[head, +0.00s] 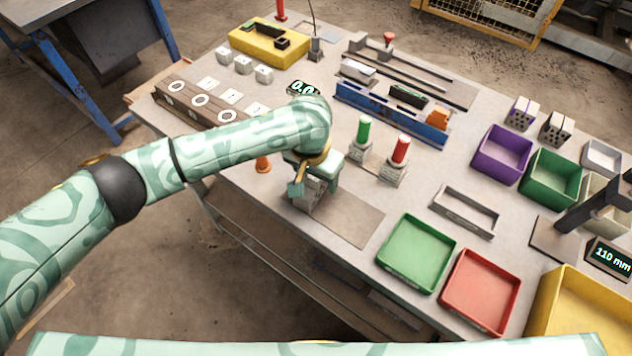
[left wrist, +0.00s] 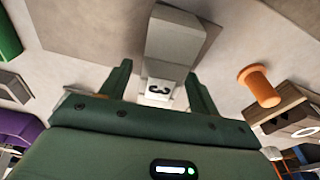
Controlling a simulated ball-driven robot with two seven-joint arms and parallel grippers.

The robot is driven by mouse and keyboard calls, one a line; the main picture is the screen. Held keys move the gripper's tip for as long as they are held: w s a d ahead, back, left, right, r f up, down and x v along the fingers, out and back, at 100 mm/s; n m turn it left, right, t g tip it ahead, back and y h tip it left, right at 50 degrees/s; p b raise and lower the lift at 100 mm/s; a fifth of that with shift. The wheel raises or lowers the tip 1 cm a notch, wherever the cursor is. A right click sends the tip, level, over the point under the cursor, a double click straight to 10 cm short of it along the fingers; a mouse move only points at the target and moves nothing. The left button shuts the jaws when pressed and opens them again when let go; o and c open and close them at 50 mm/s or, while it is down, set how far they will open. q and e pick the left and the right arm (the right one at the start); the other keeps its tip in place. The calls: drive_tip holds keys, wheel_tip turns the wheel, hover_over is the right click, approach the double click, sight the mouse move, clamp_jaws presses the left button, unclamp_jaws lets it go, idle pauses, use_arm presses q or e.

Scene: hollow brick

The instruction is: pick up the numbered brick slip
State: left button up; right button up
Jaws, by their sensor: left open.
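The numbered brick slip (left wrist: 160,88) shows in the left wrist view as a pale face with a dark figure like a 3, at the near end of a grey block (left wrist: 174,35). My left gripper (left wrist: 160,70) is open, with one finger on each side of the numbered end. A gap shows on both sides; I cannot tell how far down the fingers reach. In the head view my left gripper (head: 314,178) points down over the table's front edge area and hides most of the block. My right gripper is not in view.
Red (head: 401,150) and green (head: 364,130) cylinders stand on blocks to the right. A wooden rack (head: 185,108) lies to the left. Green (head: 416,254) and red (head: 480,292) trays lie at front right.

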use_arm(q)
drive_tip(key=shift+r, duration=0.2)
drive_tip(key=c, duration=1.2)
